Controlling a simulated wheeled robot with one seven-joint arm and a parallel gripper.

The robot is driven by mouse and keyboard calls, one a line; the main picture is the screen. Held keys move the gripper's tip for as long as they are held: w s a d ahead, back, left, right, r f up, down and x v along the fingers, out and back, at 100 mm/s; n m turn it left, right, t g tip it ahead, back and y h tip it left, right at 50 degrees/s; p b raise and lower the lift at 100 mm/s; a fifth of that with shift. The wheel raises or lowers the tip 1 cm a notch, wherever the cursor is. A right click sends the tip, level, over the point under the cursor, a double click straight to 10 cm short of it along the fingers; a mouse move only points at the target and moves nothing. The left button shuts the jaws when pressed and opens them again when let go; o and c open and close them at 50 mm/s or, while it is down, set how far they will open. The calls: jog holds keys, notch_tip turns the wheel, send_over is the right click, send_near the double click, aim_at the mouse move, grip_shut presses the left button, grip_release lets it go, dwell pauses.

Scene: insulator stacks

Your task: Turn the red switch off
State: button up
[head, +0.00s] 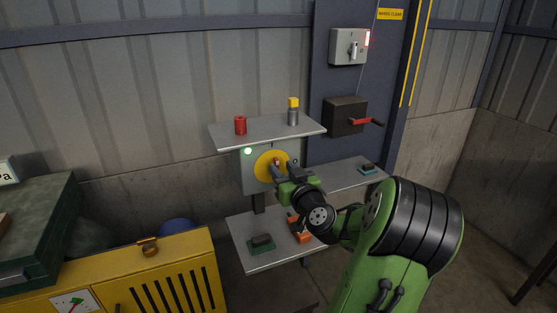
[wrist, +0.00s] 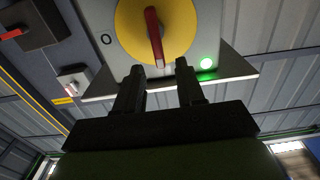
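The red switch handle (wrist: 154,40) sits on a round yellow disc (wrist: 178,22) on a grey panel. In the wrist view it points nearly straight up and down, not at the "O" mark beside the disc. In the head view the handle (head: 277,161) is small and partly hidden by my gripper (head: 284,169). In the wrist view my gripper (wrist: 158,68) is open, its two fingers apart on either side of the handle's near end. I cannot tell whether either finger touches it. A green lamp (head: 248,151) is lit on the panel; it also shows in the wrist view (wrist: 207,63).
A grey shelf (head: 225,137) above the panel holds a red cylinder (head: 240,125) and a yellow-topped one (head: 293,111). A lower shelf (head: 268,262) holds dark and orange blocks. A box with a red crank (head: 366,122) and a lever switch (head: 352,48) are at right.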

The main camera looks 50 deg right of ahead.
aim_at(277, 164)
jog(key=x, duration=0.3)
jog(key=shift+w+d, duration=0.15)
jog(key=shift+w, duration=0.05)
jog(key=shift+c, duration=0.3)
grip_shut()
